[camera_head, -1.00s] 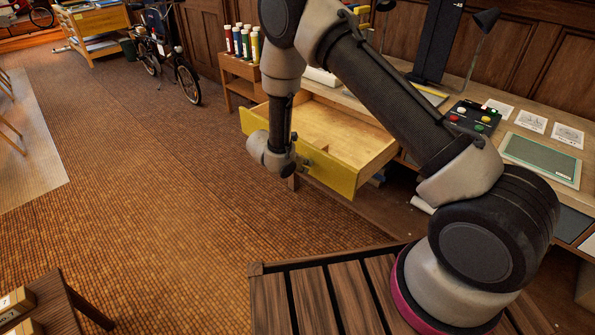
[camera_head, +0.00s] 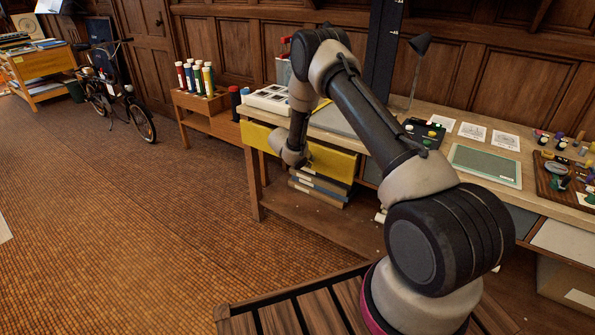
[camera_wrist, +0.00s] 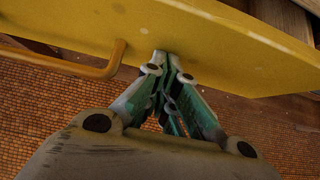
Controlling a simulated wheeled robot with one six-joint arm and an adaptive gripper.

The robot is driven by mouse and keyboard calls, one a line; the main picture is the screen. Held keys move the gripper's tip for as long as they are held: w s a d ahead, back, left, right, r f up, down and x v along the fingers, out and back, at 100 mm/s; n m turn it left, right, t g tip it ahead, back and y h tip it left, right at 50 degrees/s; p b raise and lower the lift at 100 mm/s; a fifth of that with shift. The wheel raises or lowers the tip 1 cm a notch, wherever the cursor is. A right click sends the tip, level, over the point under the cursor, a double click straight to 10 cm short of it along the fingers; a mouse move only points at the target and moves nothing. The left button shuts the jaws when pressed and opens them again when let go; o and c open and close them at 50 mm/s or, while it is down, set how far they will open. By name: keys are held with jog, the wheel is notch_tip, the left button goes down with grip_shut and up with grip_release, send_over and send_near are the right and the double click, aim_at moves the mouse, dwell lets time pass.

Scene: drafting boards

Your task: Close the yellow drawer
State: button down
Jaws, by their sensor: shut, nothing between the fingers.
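The yellow drawer (camera_head: 332,162) sits under the desk top, its front about in line with the desk edge; I cannot tell if a small gap is left. In the wrist view its yellow front (camera_wrist: 215,45) crosses the top, with a yellow bar handle (camera_wrist: 85,68) at left. My gripper (camera_wrist: 168,58) is shut and empty, fingertips at the lower edge of the front, right of the handle, seemingly touching it. In the head view my wrist stands before the drawer and hides part of its front and my fingers.
The desk (camera_head: 400,130) holds a black button box (camera_head: 424,132), a green mat (camera_head: 485,164) and a lamp (camera_head: 418,45). Boxes or binders (camera_head: 320,187) lie on the shelf below the drawer. A low stand (camera_head: 208,115) with several bottles is left.

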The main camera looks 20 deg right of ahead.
aim_at(315, 155)
jog(key=w+d, duration=0.1)
jog(key=d, duration=0.1)
jog(key=w+d, duration=0.2)
jog(key=shift+w+d, duration=0.1)
jog(key=shift+d, duration=0.1)
jog(key=shift+w+d+r, duration=0.1)
jog(key=shift+w+d, duration=0.25)
jog(key=shift+d, duration=0.1)
jog(key=shift+d, duration=0.1)
